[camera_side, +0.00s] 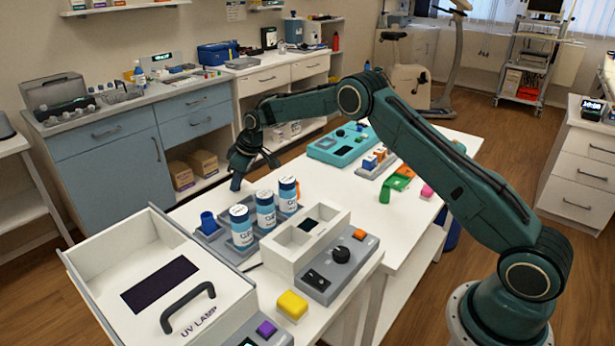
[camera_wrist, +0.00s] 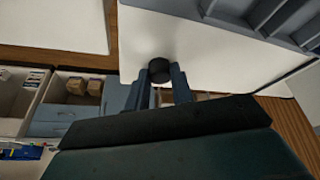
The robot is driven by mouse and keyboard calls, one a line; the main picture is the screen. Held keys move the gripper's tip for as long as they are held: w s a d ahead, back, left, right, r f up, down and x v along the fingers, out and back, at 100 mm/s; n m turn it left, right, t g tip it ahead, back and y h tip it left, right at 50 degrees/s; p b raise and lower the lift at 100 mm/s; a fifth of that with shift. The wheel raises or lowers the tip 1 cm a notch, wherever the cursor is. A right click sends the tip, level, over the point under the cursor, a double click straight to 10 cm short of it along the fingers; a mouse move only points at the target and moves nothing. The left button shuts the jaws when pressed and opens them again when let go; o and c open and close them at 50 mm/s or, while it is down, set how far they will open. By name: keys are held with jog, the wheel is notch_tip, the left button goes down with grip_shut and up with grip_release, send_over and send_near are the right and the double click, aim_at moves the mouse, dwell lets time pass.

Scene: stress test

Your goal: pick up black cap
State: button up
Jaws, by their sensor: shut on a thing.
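The black cap (camera_wrist: 159,70) is a small dark round piece in the wrist view. It sits between the two blue-grey fingertips of my gripper (camera_wrist: 161,76), which is shut on it. In the side view my gripper (camera_side: 238,180) points down at the far left edge of the white table (camera_side: 330,190). The cap cannot be made out there. Whether the cap touches the tabletop or is held just above it, I cannot tell.
Near my gripper, a grey rack (camera_side: 228,248) holds several white-and-blue bottles (camera_side: 265,210) and a blue cup (camera_side: 208,222). A teal device (camera_side: 340,148) lies farther back.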

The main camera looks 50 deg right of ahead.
jog(key=shift+r, duration=0.2)
notch_tip(320, 180, up, 20)
jog(key=shift+f, duration=0.25)
dwell(0.4)
